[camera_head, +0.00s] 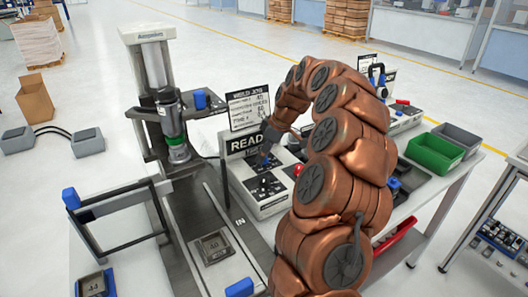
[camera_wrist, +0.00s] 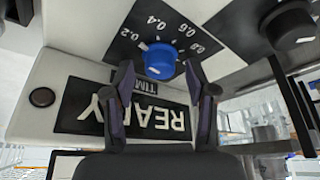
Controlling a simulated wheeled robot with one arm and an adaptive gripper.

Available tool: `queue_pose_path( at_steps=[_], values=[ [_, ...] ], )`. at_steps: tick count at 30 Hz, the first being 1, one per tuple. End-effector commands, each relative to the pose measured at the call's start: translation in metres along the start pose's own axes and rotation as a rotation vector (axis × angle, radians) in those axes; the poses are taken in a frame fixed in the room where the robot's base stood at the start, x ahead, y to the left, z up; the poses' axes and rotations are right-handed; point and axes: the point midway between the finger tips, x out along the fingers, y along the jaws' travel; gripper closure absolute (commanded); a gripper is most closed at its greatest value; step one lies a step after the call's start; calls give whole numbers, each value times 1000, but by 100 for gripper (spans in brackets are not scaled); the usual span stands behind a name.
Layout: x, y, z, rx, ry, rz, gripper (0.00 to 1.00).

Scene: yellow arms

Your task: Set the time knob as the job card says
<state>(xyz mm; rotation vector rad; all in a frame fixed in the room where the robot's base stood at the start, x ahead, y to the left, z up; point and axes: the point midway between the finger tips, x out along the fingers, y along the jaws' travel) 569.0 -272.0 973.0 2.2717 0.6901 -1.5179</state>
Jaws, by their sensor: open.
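The blue time knob (camera_wrist: 160,60) sits on a black dial plate (camera_wrist: 120,42) with a scale showing 0.4, 0.6 and 0.8 in the wrist view. A white mark shows near the dial's lower end, left of 0.4; the exact setting is hard to tell. My gripper (camera_wrist: 162,78) is open, one finger on each side of the knob's near edge, not clearly touching it. In the head view my gripper (camera_head: 268,148) is over the control box (camera_head: 262,200), hiding part of it. The job card (camera_head: 248,107) stands behind the box; its small values are not clearly readable.
A READY display (camera_wrist: 120,108) lies beside the dial. A black knob (camera_wrist: 280,24) is at its right. A press column (camera_head: 165,100) stands left of the box, a tray with a block (camera_head: 213,247) in front. Green (camera_head: 435,152) and grey bins are at right.

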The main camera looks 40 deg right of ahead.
Motion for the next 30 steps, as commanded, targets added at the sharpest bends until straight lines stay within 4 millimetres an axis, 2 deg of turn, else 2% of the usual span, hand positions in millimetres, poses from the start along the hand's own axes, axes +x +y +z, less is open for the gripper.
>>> queue_pose_path(
  at_steps=[8,24,30],
  values=[
    [4,0,0,0,0,1,44],
    [4,0,0,0,0,0,98],
    [5,0,0,5,0,3,100]
  ],
)
